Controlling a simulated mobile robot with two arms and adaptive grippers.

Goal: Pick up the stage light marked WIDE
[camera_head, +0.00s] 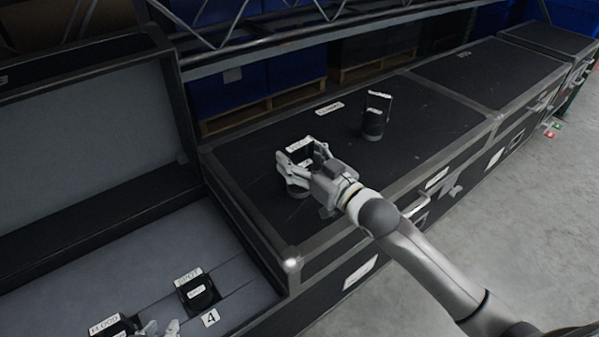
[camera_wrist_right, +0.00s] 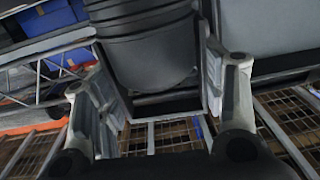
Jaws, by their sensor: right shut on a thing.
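My right gripper (camera_head: 298,167) is shut on a dark stage light (camera_head: 300,146) with a white label that is too small to read surely. They are over the closed black case lid, and I cannot tell whether the light touches it. In the right wrist view, the light's ribbed dark body (camera_wrist_right: 155,50) sits between the two fingers (camera_wrist_right: 160,78). Another dark stage light (camera_head: 373,123) stands farther back on the lid, its label unreadable. The tips of my left gripper (camera_head: 159,329) show at the bottom edge, beside the light marked FLOOD (camera_head: 114,326); their opening is unclear.
The open case (camera_head: 222,238) at left holds the light marked SPOT (camera_head: 196,291) and a tag reading 4 (camera_head: 211,318). Its raised lid (camera_head: 85,125) stands behind. Closed black cases (camera_head: 490,75) continue to the right. Racking with blue bins (camera_head: 235,92) is behind.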

